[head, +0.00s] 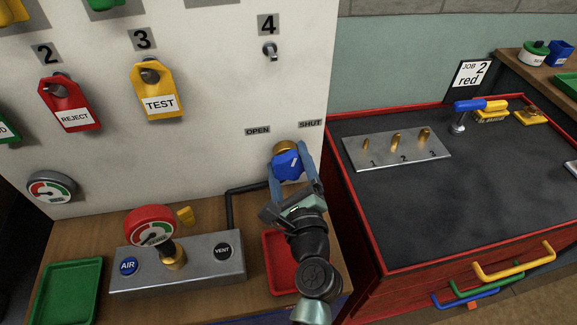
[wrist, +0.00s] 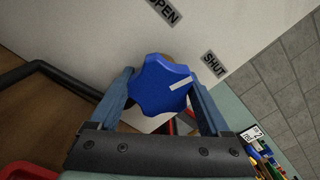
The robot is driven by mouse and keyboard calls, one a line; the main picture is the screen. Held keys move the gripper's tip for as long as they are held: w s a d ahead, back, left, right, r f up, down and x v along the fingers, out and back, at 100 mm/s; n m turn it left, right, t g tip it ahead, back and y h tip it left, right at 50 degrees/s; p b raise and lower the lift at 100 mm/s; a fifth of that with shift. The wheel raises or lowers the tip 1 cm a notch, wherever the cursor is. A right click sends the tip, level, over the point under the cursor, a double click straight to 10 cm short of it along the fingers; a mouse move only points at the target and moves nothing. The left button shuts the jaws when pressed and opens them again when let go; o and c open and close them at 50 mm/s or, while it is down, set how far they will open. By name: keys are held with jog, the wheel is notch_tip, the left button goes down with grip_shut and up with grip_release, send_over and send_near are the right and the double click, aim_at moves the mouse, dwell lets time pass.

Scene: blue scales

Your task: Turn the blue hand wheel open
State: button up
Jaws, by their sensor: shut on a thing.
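The blue hand wheel (head: 287,165) sits on a brass stem on the white panel, below the OPEN label (head: 258,131) and the SHUT label (head: 310,123). In the wrist view the wheel (wrist: 160,84) is lobed, with a white pointer line aimed toward the SHUT label (wrist: 215,64). My gripper (head: 292,172) is shut on the wheel, one finger on each side of it. In the wrist view the fingers lie left and right of the wheel. The stem is mostly hidden behind the wheel.
A black pipe (head: 230,205) runs left of the wheel. A red tray (head: 276,262) lies below my gripper. A grey box (head: 178,262) with AIR and VENT buttons and a red gauge (head: 150,226) stands to the left. A red-edged workbench (head: 450,180) is on the right.

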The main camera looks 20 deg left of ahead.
jog(key=n+b, duration=0.2)
jog(key=n, duration=0.2)
jog(key=shift+f+n, duration=0.15)
jog(key=shift+n, duration=0.25)
jog(key=n+b, duration=0.2)
jog(key=n, duration=0.1)
jog(key=shift+n, duration=0.3)
jog(key=n+b, duration=0.2)
jog(key=n, duration=0.1)
jog(key=shift+f+b, duration=0.1)
jog(key=shift+b, duration=0.25)
jog(key=shift+n+b, duration=1)
jog(key=shift+n, duration=0.9)
jog(key=o, duration=1.2)
jog(key=shift+s, duration=0.1)
